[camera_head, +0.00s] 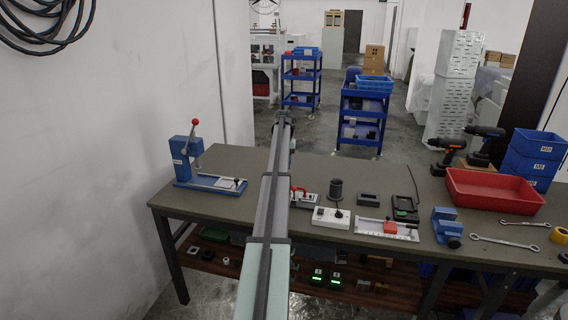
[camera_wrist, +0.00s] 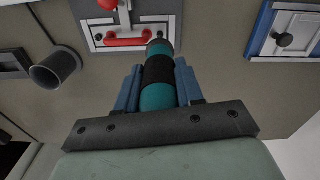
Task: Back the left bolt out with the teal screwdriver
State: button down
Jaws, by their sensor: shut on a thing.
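My gripper (camera_wrist: 157,72) is shut on the teal screwdriver (camera_wrist: 158,96), which has a black band around its handle. The screwdriver points away from the wrist toward the grey fixture (camera_wrist: 172,30) with a red clamp handle (camera_wrist: 125,39). The screwdriver's tip is hidden behind its own dark front end, so contact with a bolt cannot be told.
A blue lever press (camera_head: 190,160) stands left on the bench (camera_head: 240,160). A dark cup (camera_head: 336,190) and a white box with a knob (camera_head: 331,218) stand near the fixture. Further right are a red tray (camera_head: 493,190), a blue vise (camera_head: 446,224) and wrenches (camera_head: 504,243).

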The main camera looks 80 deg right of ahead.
jog(key=shift+f, duration=0.45)
dwell(1.0)
jog(key=shift+r, duration=0.45)
dwell(1.8)
jog(key=shift+r, duration=3.45)
jog(key=shift+w, duration=0.1)
